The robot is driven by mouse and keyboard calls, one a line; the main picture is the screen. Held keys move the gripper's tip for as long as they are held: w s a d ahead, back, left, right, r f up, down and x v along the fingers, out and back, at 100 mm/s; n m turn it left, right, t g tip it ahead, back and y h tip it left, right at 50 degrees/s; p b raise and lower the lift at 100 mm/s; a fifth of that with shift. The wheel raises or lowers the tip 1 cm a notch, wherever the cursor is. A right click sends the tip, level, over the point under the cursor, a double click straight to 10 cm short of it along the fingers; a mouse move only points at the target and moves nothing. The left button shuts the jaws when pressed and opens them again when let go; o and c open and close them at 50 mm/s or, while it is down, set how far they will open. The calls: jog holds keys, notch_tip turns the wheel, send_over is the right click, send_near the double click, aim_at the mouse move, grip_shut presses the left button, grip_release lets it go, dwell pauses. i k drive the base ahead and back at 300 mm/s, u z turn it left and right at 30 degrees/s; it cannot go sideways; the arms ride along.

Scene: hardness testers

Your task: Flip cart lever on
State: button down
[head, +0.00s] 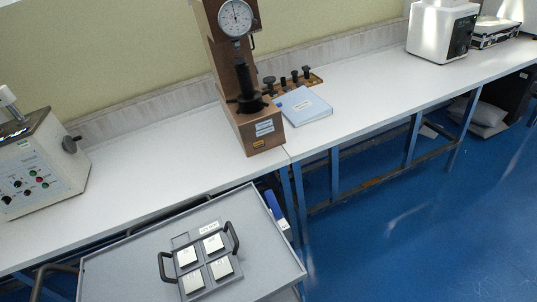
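The grey cart (262,262) stands at the bottom of the head view, in front of the bench. Its flat top has a raised rim and is cut off by the lower edge. A dark bar handle (42,272) shows at the cart's left side. A grey holder (207,290) with two black handles sits on the cart top and carries several square metal blocks (188,256). I cannot make out a lever on the cart; its lower parts are out of frame. My gripper is not in view.
A white bench (150,150) runs behind the cart. On it stand a brown dial hardness tester (235,80), a beige tester (40,170) with knobs, a blue booklet (303,105) and a white machine (440,30). Blue floor (430,230) is clear at the right.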

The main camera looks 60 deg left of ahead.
aim_at(270, 194)
jog(key=u, duration=0.3)
jog(key=i, duration=1.15)
jog(key=u, duration=0.35)
